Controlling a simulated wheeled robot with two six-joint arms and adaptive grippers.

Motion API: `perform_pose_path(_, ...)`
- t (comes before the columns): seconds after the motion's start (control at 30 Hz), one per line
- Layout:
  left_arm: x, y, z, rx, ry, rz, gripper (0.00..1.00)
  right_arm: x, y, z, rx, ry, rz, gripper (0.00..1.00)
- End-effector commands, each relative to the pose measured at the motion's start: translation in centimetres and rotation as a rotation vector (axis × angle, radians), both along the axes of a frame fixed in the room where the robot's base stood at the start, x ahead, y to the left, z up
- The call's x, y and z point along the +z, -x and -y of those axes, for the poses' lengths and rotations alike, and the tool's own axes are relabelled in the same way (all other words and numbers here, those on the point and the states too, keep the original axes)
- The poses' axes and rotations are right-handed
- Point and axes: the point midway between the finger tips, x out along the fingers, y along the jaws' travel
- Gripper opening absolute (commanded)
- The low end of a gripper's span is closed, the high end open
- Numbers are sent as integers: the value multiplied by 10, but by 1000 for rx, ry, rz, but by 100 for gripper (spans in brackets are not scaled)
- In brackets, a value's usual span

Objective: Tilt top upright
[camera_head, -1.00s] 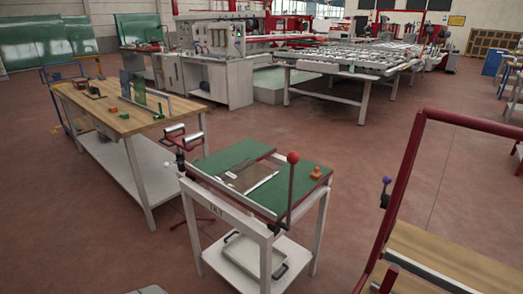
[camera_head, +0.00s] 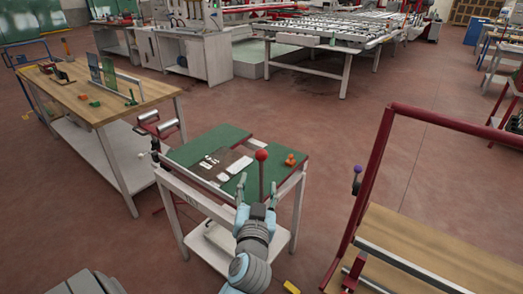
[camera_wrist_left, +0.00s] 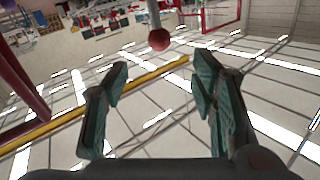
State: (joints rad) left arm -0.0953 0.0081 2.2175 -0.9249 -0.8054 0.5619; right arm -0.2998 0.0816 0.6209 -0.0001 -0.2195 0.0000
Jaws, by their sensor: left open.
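The small table with a green top (camera_head: 215,143) stands in the middle of the head view, its top lying flat. A lever with a red ball knob (camera_head: 262,155) rises upright at its front edge. My left gripper (camera_head: 256,207) is open and empty, low in front of the table beside the lever. In the left wrist view, the red knob (camera_wrist_left: 159,39) shows ahead of the open fingers (camera_wrist_left: 160,78), apart from them. In the head view, the gripper hides the lever's lower part. My right gripper is not in view.
An orange piece (camera_head: 290,160) lies on the green top, near its right edge. A wooden workbench (camera_head: 110,98) stands at the left. A red frame with a purple knob (camera_head: 357,177) and a wooden surface (camera_head: 430,250) is at the right. Open floor lies behind.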

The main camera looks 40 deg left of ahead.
Motion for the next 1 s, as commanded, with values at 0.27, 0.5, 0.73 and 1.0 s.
perform_pose_path(0.27,3,-52,-36,1,-7,4,52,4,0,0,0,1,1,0)
perform_pose_path(0.5,1,-100,-69,-1,-3,3,52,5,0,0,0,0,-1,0)
perform_pose_path(0.73,0,-116,-80,-2,-2,2,52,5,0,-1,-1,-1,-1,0)
perform_pose_path(1.0,0,-116,-80,-3,-1,2,42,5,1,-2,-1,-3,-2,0)
